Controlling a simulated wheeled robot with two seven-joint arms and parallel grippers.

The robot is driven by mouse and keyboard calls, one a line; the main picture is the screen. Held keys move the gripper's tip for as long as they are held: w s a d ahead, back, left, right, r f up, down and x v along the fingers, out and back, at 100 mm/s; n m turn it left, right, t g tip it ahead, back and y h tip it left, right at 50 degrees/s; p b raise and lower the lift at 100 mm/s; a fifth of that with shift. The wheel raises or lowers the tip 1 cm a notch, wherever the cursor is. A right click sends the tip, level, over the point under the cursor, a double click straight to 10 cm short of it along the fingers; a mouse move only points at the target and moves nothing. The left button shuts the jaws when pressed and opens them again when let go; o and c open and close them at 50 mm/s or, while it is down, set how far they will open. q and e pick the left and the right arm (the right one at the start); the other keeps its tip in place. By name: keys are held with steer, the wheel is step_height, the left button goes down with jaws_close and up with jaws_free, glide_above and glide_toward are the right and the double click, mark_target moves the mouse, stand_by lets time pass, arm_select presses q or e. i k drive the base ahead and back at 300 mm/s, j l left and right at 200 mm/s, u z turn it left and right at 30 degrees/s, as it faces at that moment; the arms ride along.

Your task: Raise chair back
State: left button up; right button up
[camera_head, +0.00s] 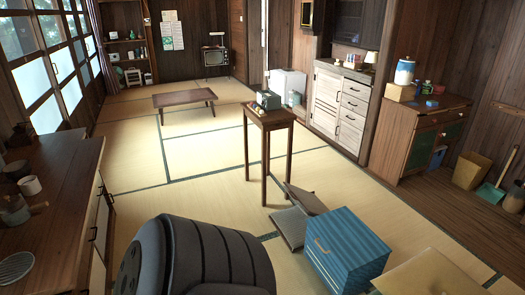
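A low grey-brown floor chair seems to lie on the tatami beside the small wooden stand, near the middle of the head view. Its two flat panels show, one nearer (290,227) and one farther (305,200). The farther panel appears low and tilted, and I cannot tell its exact angle or how the two join. The blue box stands close to its right and may hide part of it. Neither of my grippers is in view.
The wooden stand (270,117) holds a small greenish device (268,99). A blue striped box (346,247) and a tan cushion (432,275) lie right. A low table (184,98) is farther back. Counter (50,205) at left. A large dark ridged shape fills the bottom. Tatami left of the stand is clear.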

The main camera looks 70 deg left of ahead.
mark_target(308, 202)
steer(key=u, duration=2)
steer(key=i+j+z, duration=0.15)
steer(key=i, duration=0.25)
steer(key=i+j+z, duration=0.15)
steer(key=i, duration=0.25)
